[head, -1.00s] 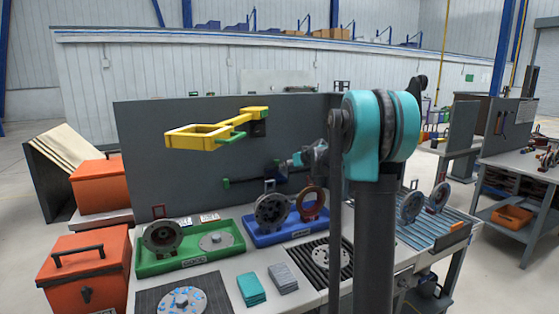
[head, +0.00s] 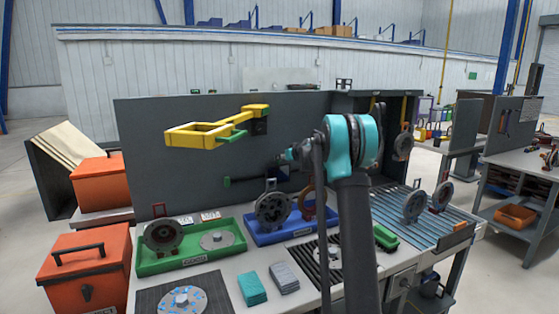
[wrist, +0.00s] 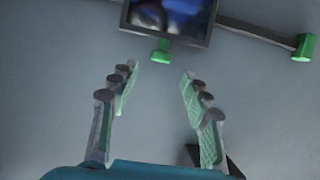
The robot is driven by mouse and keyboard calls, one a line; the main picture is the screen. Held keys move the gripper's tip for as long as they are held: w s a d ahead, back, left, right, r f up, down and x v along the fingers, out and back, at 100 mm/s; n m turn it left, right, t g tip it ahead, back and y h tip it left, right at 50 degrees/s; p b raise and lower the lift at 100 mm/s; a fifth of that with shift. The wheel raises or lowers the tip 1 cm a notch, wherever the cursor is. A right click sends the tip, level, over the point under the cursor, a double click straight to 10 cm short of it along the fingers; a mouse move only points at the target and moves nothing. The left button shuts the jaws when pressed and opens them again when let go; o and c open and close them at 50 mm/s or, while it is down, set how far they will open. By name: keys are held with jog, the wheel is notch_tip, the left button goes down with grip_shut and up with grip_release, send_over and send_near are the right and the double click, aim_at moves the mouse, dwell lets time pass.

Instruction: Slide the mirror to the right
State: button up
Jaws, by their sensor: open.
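The mirror (wrist: 168,15) is a dark-framed rectangle with a blurry blue and brown reflection at the top edge of the wrist view, only partly in frame. A green handle (wrist: 160,50) hangs from its lower edge. A dark rail runs from it to a green end piece (wrist: 303,47) at the right. My gripper (wrist: 160,75) is open and empty, with its fingers pointing toward the grey panel. The handle lies just beyond the fingertips, roughly centred in the gap. In the head view a rail's green left end (head: 228,182) shows on the panel; my arm hides the mirror there.
A yellow frame with a green handle (head: 233,136) juts from the grey panel (head: 150,125) at upper left. Below are a green tray (head: 195,262), a blue tray (head: 262,238) and discs on the worktable. A blue slatted conveyor (head: 440,232) lies right.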

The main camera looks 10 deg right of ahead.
send_over(278, 171)
jog(key=shift+s+d+f, duration=0.2)
jog(key=shift+s+f, duration=0.05)
jog(key=shift+f, duration=0.35)
jog(key=shift+s+d+f, duration=0.15)
jog(key=shift+s+f, duration=0.05)
jog(key=shift+f, duration=0.35)
jog(key=shift+c, duration=0.4)
grip_shut()
